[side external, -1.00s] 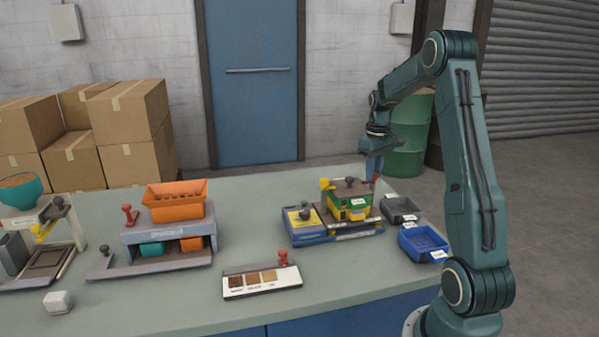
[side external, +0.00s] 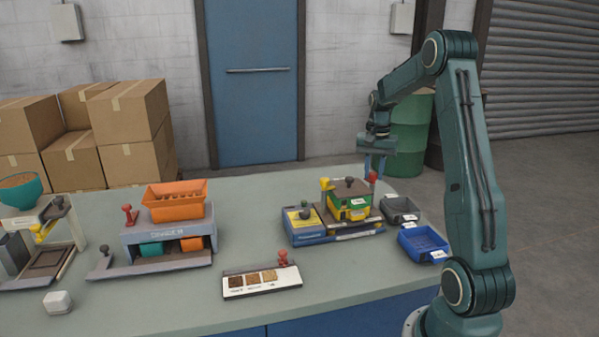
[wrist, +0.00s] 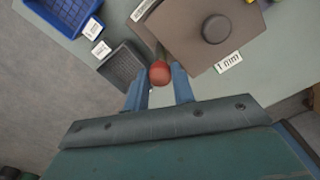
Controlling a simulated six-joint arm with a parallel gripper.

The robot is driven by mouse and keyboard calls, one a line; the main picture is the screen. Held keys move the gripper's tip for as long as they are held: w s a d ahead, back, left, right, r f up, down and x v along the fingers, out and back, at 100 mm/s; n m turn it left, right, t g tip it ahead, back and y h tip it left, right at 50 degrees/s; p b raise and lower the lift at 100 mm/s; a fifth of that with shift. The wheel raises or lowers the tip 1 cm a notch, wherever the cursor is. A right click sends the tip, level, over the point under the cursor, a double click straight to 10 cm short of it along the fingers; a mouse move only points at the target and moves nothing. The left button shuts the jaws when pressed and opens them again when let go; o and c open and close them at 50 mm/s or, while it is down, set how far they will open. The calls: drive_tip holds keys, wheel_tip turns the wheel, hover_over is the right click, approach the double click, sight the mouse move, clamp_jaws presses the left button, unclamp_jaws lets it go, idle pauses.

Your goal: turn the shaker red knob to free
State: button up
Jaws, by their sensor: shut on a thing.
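The shaker (side external: 357,229) stands at the right of the bench, with a green and yellow stack under a brown lid, also in the wrist view (wrist: 185,38). Its red knob (side external: 373,177) stands at the stack's right back corner, and a yellow knob (side external: 326,184) at the left. My gripper (side external: 374,171) points down over the red knob. In the wrist view the round red top (wrist: 160,73) sits between the two blue fingers (wrist: 161,88), which are shut on it. The knob's lower part is mostly hidden there.
A grey tray (side external: 387,212) and a blue tray (side external: 402,246) lie close to the shaker's right. A dark round lid handle (wrist: 216,28) rises near my fingers. The orange-hoppered divider (side external: 150,236) and a sample card (side external: 232,283) stand further left. Bare bench lies in front.

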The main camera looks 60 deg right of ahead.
sight(373, 173)
drive_tip(key=shift+r+m, duration=0.1)
drive_tip(key=shift+m, duration=1.5)
drive_tip(key=o, duration=1)
drive_tip(key=shift+r, duration=0.1)
wheel_tip(373, 173, up, 14)
drive_tip(key=shift+f, duration=0.2)
